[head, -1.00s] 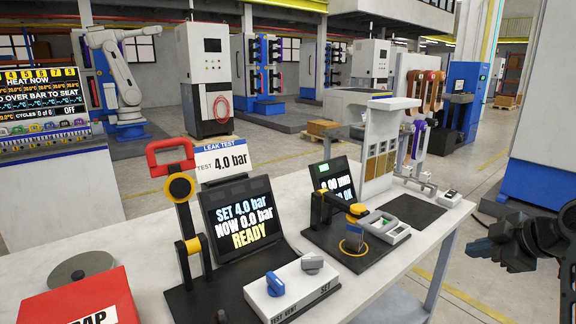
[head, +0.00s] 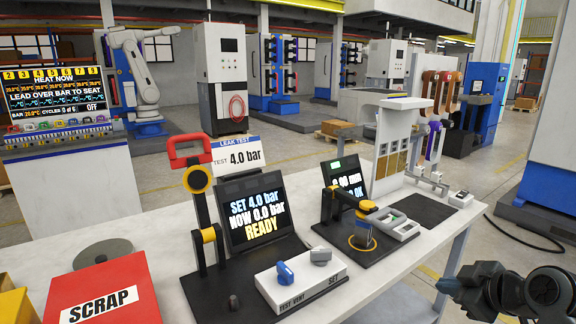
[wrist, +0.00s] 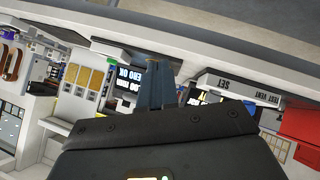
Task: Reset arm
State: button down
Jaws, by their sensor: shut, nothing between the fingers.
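The white table (head: 385,296) holds a leak-test station with a screen (head: 255,215), a red-handled lever (head: 190,150), a knob box (head: 300,280), a gauge stand (head: 362,232) and a red scrap box (head: 105,290). Open floor lies right of the table.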

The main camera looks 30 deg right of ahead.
jog(key=s+a+f+m+t, duration=0.15)
jog(key=s+a+f, duration=0.25)
jog(key=a, duration=0.6)
jog(key=s+a+f+m, duration=0.3)
jog(key=a+f, duration=0.1)
jog(key=a, duration=0.7)
jog(key=s+a+r+t, duration=0.1)
jog(key=s+a+r, duration=0.2)
jog(key=s, duration=0.3)
jog(key=s+a+r+t+y, duration=0.1)
jog(key=s+a+r, duration=0.2)
jog(key=s, duration=0.3)
jog(key=s+a+r+t+y, duration=0.1)
jog(key=s+a+r, duration=0.2)
jog(key=s, duration=0.3)
jog(key=shift+r+n, duration=0.35)
jog(key=shift+r, duration=0.05)
jog(key=c, duration=1.8)
grip_release()
jog(key=shift+a+t, duration=0.1)
jog(key=shift+t, duration=0.15)
